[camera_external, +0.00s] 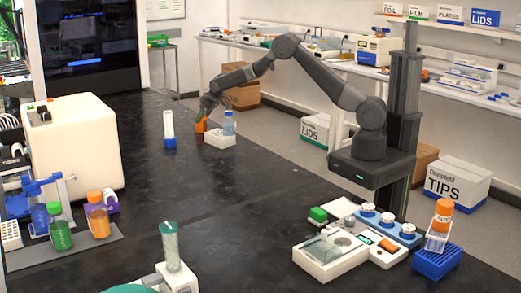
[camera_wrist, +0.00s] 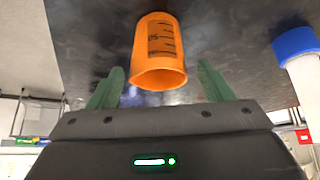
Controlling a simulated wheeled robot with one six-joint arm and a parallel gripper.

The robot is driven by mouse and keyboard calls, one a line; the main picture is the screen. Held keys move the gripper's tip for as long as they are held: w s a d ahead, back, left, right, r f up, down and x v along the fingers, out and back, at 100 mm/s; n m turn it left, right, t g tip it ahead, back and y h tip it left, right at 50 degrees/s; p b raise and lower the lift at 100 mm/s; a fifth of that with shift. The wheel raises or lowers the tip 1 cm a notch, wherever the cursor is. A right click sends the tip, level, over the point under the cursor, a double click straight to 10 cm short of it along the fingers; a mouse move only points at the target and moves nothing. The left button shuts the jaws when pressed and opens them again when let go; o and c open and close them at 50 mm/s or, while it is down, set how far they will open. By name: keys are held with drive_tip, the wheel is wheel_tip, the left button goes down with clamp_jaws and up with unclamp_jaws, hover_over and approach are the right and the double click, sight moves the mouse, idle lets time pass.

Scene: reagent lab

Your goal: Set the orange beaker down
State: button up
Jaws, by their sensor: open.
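The orange beaker (camera_external: 200,126) stands on the dark bench, beside a white rack. In the wrist view the orange beaker (camera_wrist: 160,48) shows its dark volume marks and appears upside down in the picture. My gripper (camera_external: 205,114) is at the beaker in the external view, with the arm reaching down from the right. In the wrist view my gripper (camera_wrist: 160,68) has its two green fingers spread, one on each side of the beaker, with gaps between them and it. The fingertips are small and partly hidden in the external view.
A white rack (camera_external: 219,141) with a blue-tinted bottle (camera_external: 229,122) stands just right of the beaker. A tall white tube with a blue base (camera_external: 169,129) stands to the left. The bench (camera_external: 150,185) in front is clear.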

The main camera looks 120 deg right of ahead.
sight(201, 121)
drive_tip(key=b+v, duration=0.1)
drive_tip(key=v, duration=0.7)
drive_tip(key=shift+r, duration=0.3)
drive_tip(key=shift+s+a+f, duration=0.1)
drive_tip(key=p+x, duration=0.1)
drive_tip(key=x, duration=0.9)
drive_tip(key=shift+f+p, duration=0.3)
drive_tip(key=shift+p, duration=0.1)
drive_tip(key=shift+x, duration=0.9)
drive_tip(key=shift+r, duration=0.3)
